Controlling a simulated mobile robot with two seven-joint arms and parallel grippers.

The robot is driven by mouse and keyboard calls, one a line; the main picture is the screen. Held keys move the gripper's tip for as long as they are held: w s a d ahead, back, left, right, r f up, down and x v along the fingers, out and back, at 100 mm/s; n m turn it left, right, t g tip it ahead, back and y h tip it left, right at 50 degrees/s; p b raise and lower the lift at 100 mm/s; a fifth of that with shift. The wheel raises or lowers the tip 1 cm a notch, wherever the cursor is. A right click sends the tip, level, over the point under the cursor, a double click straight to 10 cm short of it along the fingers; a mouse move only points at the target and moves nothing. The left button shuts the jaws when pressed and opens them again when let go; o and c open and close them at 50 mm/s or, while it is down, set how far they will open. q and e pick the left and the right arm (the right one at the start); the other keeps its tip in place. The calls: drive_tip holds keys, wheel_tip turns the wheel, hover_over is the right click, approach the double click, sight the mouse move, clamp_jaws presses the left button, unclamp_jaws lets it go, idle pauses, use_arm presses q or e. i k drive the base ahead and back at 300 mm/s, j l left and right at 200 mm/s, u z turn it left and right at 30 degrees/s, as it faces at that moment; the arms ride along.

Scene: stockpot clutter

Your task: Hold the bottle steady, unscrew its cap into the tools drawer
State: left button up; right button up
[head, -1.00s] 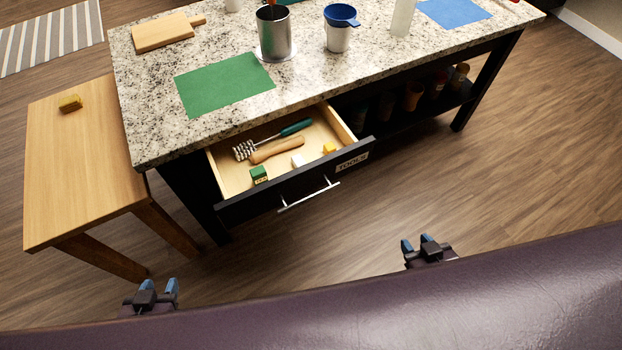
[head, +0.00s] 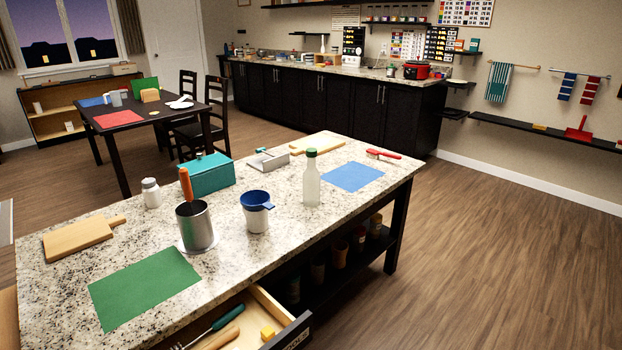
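A clear bottle (head: 312,186) with a green cap (head: 311,153) stands upright on the granite island (head: 290,240), towards its right side. The cap sits on the bottle's neck. The tools drawer (head: 262,298) is open at the bottom of the head view, and only part of it shows. In it lie a green-handled tool (head: 227,317), a wooden-handled item (head: 220,339) and a yellow block (head: 267,333). Neither of my grippers is in the head view now.
A steel pot (head: 196,228) holding an orange-handled utensil, a blue-topped white cup (head: 256,215), a teal box (head: 203,176) and a white jar (head: 151,193) stand left of the bottle. A blue mat (head: 353,177) lies right of it. A green mat (head: 143,287) lies bare at front left.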

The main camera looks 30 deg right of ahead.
sight(312, 176)
drive_tip(key=i+l+u, duration=0.1)
drive_tip(key=l, duration=0.5)
drive_tip(key=i+l+u, duration=0.15)
drive_tip(key=l, duration=0.5)
drive_tip(key=i+l+u, duration=0.1)
drive_tip(key=l, duration=0.55)
drive_tip(key=i+l+u, duration=0.1)
drive_tip(key=l, duration=0.55)
drive_tip(key=i+l+u, duration=0.1)
drive_tip(key=l, duration=0.6)
drive_tip(key=i, duration=0.05)
